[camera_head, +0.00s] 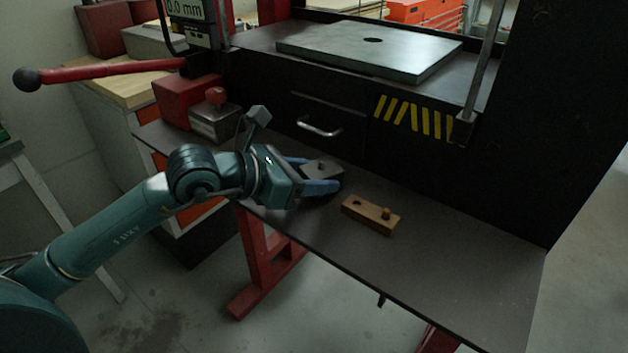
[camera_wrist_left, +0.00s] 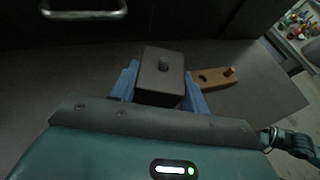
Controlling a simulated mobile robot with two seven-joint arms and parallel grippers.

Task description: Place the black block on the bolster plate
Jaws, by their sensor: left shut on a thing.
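The black block (camera_head: 322,168) is a dark box with a small round peg on top. My left gripper (camera_head: 321,177) is shut on it, with one blue finger on each side, over the dark shelf. The block also shows in the left wrist view (camera_wrist_left: 162,72) between the blue fingers (camera_wrist_left: 160,85). I cannot tell whether its underside touches the shelf. The bolster plate (camera_head: 370,55) is a flat grey slab with a round hole, lying on the press bed above and behind the shelf. Its top is bare. My right gripper is not clearly in view.
A wooden block (camera_head: 370,215) with a hole and a peg lies on the shelf (camera_head: 440,275), right of the gripper. A drawer handle (camera_head: 320,127) sticks out of the press front. A red lever (camera_head: 100,69) and an upright rod (camera_head: 486,65) flank the plate.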

